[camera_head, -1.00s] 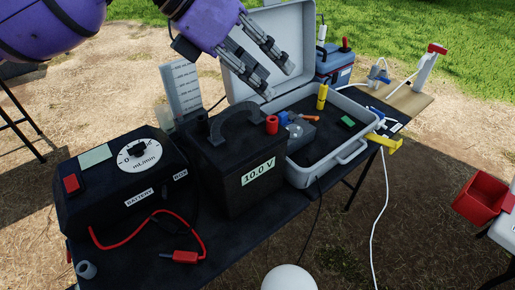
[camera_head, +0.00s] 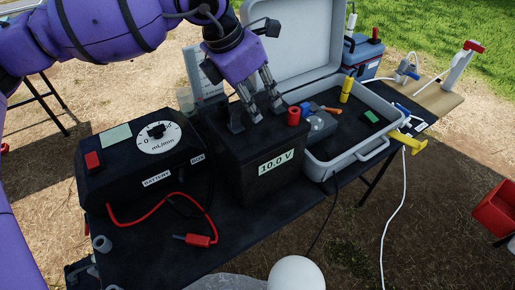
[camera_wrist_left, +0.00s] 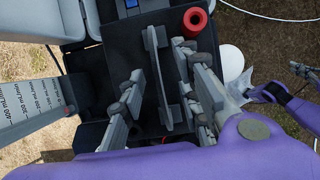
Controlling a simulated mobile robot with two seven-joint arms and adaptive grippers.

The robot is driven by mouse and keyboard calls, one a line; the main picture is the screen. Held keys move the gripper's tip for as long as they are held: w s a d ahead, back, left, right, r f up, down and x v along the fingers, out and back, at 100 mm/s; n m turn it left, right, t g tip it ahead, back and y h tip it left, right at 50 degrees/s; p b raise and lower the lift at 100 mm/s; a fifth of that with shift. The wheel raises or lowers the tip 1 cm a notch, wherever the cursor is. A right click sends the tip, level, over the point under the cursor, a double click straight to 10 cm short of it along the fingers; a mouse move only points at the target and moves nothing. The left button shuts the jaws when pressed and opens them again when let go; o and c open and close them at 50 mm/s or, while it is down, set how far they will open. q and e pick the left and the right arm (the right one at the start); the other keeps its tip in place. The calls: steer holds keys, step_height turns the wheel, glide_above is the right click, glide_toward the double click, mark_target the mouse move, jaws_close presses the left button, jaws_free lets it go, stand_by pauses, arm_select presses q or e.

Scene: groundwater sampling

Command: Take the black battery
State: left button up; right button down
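The black battery (camera_head: 258,192) with a "10.0 V" label stands upright on the dark table. It has a red terminal (camera_head: 293,116) on top, also seen in the left wrist view (camera_wrist_left: 195,20). My left gripper (camera_head: 266,112) points down at the battery top. In the left wrist view my left gripper (camera_wrist_left: 160,88) is open, its fingers on either side of the battery's carrying handle (camera_wrist_left: 157,70), with gaps visible. The head view hides most of the handle behind the gripper. Part of my right arm (camera_wrist_left: 280,95) shows at the right of the wrist view; its grip is unclear.
A black control box (camera_head: 135,172) with a dial stands left of the battery; a red cable (camera_head: 150,217) lies before it. An open grey case (camera_head: 350,157) with tools is close on the right. A measuring cylinder (camera_wrist_left: 30,110) stands behind.

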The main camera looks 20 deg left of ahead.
arm_select(q)
jaws_close()
steer(key=shift+w, duration=0.1)
stand_by(0.3)
steer(key=shift+w+r, duration=0.25)
